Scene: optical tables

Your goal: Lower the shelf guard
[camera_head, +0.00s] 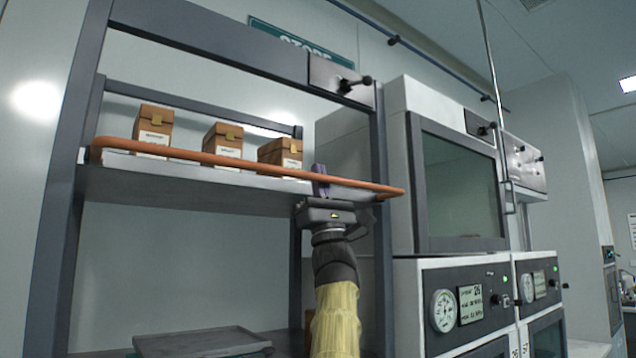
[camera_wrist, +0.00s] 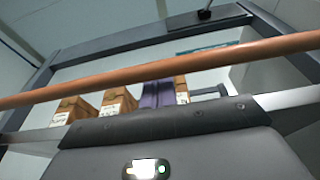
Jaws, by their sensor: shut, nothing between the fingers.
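The shelf guard is an orange rail (camera_head: 235,163) that runs across the front of the upper shelf (camera_head: 135,180), just above the shelf's front edge. Its right end reaches past the right post. In the wrist view the guard (camera_wrist: 90,87) crosses the whole picture at a slant. My gripper (camera_head: 320,178) points up at the right part of the rail, its purple fingers closed together with nothing between them. The fingers also show in the wrist view (camera_wrist: 159,93), right by the rail's lower edge. I cannot tell whether they touch it.
Several brown boxes with white labels, one of them here (camera_head: 222,141), stand on the shelf behind the rail. A grey oven-like cabinet (camera_head: 458,190) stands close on the right. A dark tray (camera_head: 200,341) lies below. The space under the shelf is open.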

